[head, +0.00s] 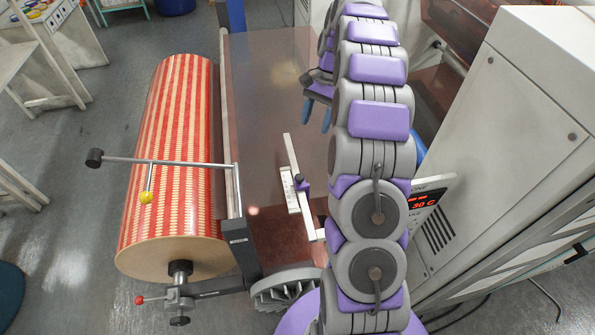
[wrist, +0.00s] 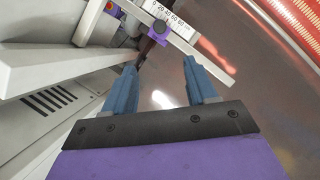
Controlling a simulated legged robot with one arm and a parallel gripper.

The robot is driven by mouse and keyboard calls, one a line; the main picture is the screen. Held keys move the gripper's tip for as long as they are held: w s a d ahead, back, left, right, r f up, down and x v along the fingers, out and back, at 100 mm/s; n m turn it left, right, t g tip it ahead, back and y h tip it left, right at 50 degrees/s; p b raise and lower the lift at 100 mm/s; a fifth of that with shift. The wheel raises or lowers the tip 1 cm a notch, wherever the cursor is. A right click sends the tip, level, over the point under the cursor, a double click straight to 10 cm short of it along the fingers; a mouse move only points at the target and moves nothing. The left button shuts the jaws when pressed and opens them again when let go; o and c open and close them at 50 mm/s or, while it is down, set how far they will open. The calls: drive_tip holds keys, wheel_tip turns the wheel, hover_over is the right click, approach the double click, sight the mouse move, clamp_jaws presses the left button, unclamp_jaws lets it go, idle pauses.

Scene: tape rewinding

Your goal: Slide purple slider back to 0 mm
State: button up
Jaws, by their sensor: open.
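The purple slider (head: 303,184) sits on a white ruler rail (head: 293,190) in the head view. In the wrist view the purple slider (wrist: 160,28) shows at the top, beside the low-number part of the scale on the white ruler rail (wrist: 187,40). Its exact reading is too small to tell. My gripper (wrist: 160,66) is open, with nothing between its blue fingers. The slider lies beyond the fingertips, roughly in line with the gap, apart from them. In the head view my gripper (head: 318,112) is partly hidden behind my arm.
A red-and-cream striped roll (head: 172,150) stands to the left, with a metal rod (head: 165,162) across it. A glossy brown panel (head: 268,80) lies under the rail. A white machine cabinet (head: 510,130) with a red digital display (head: 424,201) stands to the right.

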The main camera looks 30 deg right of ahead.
sight(300, 175)
drive_tip(key=b+x, duration=0.3)
drive_tip(key=x, duration=1.3)
drive_tip(key=shift+s+a+f, duration=0.1)
drive_tip(key=shift+a+f, duration=0.05)
drive_tip(key=shift+a+f+b, duration=0.3)
drive_tip(key=shift+a+f, duration=0.1)
drive_tip(key=shift+a, duration=0.05)
drive_tip(key=shift+d, duration=0.2)
drive_tip(key=c, duration=0.6)
clamp_jaws()
